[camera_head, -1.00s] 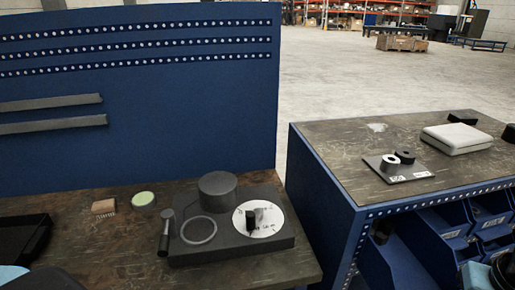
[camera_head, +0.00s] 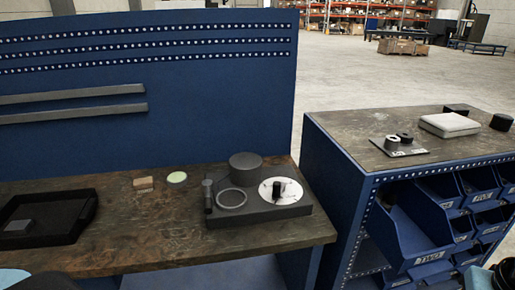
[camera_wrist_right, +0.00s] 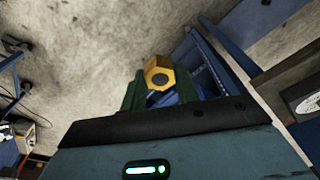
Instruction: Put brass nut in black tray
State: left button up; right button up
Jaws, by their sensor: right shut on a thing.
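The brass nut (camera_wrist_right: 157,66) is a gold hexagonal ring with a dark hole, seen in the right wrist view. My right gripper (camera_wrist_right: 160,88) is shut on it, with one dark green finger on each side, and holds it clear of any surface. The nut cannot be made out in the head view. Only part of my right arm shows at the bottom right there. My left gripper's fingers are not visible.
On the near workbench (camera_head: 140,235) stand a dark base with a knob and white dial (camera_head: 290,196), a green-topped disc (camera_head: 177,178) and a small brush (camera_head: 144,184). A second bench (camera_head: 345,128) at the right holds blue bins (camera_head: 415,232). A blue panel backs the near bench.

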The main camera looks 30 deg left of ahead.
aim_at(44, 221)
jog(key=u, duration=2.15)
jog(key=i+j+u, duration=0.1)
jog(key=i+u, duration=0.15)
jog(key=i+j, duration=0.2)
jog(key=i, duration=0.25)
jog(key=i+j, duration=0.2)
jog(key=i, duration=0.25)
jog(key=i+j, duration=0.2)
jog(key=i, duration=0.2)
